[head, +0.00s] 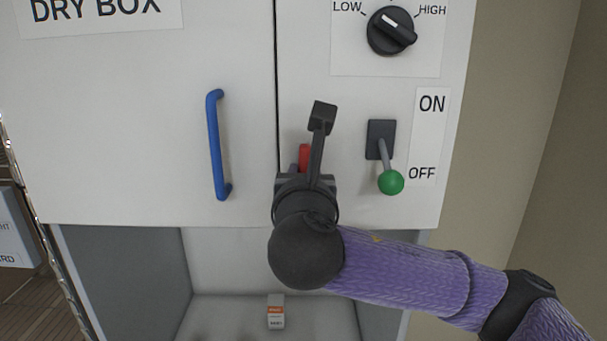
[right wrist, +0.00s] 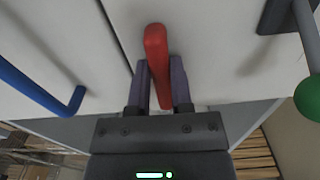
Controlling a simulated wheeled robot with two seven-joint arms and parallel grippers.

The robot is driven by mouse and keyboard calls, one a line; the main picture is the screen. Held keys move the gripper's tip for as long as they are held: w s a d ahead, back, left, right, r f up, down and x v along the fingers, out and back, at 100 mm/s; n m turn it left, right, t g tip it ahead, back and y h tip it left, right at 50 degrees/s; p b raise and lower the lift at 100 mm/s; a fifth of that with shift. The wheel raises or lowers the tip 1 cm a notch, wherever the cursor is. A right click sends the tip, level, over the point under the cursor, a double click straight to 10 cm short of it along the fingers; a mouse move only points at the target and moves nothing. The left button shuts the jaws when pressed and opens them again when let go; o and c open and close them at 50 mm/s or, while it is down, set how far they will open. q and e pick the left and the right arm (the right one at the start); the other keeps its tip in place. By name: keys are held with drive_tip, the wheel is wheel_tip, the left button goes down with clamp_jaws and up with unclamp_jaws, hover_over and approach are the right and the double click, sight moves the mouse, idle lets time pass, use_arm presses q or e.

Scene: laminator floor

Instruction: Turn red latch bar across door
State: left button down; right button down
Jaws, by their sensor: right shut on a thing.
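The red latch bar (head: 304,155) shows above my right gripper in the head view, just right of the seam beside the dry box door (head: 120,130). In the right wrist view the red bar (right wrist: 157,60) stands nearly upright, its lower part between the two fingers. My right gripper (right wrist: 161,85) is shut on it. In the head view the right gripper (head: 303,172) and wrist hide the bar's lower part. In the right wrist view the door seam runs left of the bar's top. My left gripper is in neither view.
A blue door handle (head: 215,145) is to the left. A lever with a green knob (head: 391,182) points down toward OFF, close on the right. A black dial (head: 391,31) sits above. Below is an open recess with a small white and orange box (head: 276,311).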

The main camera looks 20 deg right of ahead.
drive_tip(key=shift+s+d+f+m+b, duration=0.1)
drive_tip(key=shift+d+f+m+b, duration=0.25)
drive_tip(key=shift+m, duration=2.5)
drive_tip(key=shift+s+d+f+m+b, duration=0.15)
drive_tip(key=shift+m+b, duration=0.45)
drive_tip(key=shift+m, duration=2.3)
drive_tip(key=shift+w+d+f+m+b, duration=0.1)
drive_tip(key=shift+d+f+m+b, duration=0.25)
drive_tip(key=shift+m, duration=2.5)
drive_tip(key=shift+a, duration=0.15)
drive_tip(key=c, duration=0.5)
unclamp_jaws()
drive_tip(key=b+v, duration=0.2)
drive_tip(key=v, duration=0.8)
drive_tip(key=shift+r, duration=0.1)
